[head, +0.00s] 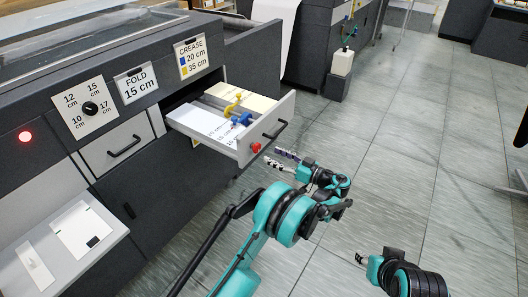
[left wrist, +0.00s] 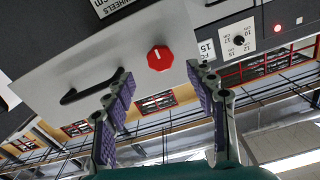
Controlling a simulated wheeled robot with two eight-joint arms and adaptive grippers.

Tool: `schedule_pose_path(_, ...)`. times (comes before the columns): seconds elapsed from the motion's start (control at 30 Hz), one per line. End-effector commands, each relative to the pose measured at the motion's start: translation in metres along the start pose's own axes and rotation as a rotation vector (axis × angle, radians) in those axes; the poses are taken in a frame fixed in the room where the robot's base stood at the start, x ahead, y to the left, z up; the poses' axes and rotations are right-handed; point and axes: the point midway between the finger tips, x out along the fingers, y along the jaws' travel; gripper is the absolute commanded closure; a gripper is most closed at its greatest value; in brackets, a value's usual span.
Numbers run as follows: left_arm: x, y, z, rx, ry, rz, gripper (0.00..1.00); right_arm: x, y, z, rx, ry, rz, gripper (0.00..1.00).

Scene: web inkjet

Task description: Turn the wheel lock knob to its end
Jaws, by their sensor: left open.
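A red octagonal knob (head: 256,147) sits on the front of the open drawer (head: 226,148), to the left of the drawer's black handle (head: 275,130). In the left wrist view the knob (left wrist: 160,58) shows a short white mark on its face. My left gripper (head: 280,159) is open in front of the knob, its fingers apart and empty. In the left wrist view its purple-padded fingertips (left wrist: 158,82) stand either side of the knob without visibly touching it. My right gripper (head: 364,258) is low at the right, partly cut off, its jaws unclear.
The open drawer holds white sheets and blue and yellow wheels (head: 241,117). A dial (head: 90,108) and a closed drawer (head: 117,146) are on the machine at left. A white side shelf (head: 72,262) juts out at lower left. The tiled floor at right is mostly clear.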

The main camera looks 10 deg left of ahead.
Motion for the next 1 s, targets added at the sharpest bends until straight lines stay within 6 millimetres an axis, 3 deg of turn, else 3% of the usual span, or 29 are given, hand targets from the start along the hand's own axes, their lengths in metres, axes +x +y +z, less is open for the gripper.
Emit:
schedule_pose_path(0.13,-0.028,0.001,0.000,0.000,0.000,0.002,0.44,0.000,0.000,0.000,0.000,0.000,0.000,0.60)
schedule_pose_path(0.33,-0.045,0.000,0.000,0.000,0.000,0.000,0.44,0.000,0.000,0.000,0.000,0.000,0.000,0.60)
schedule_pose_path(0.87,-0.046,-0.001,-0.001,0.004,-0.004,0.000,0.44,0.000,0.000,0.000,0.000,0.000,0.000,0.60)
schedule_pose_path(1.0,-0.031,-0.007,-0.014,0.062,-0.059,0.019,0.44,0.000,0.000,0.000,0.000,0.000,0.000,0.60)
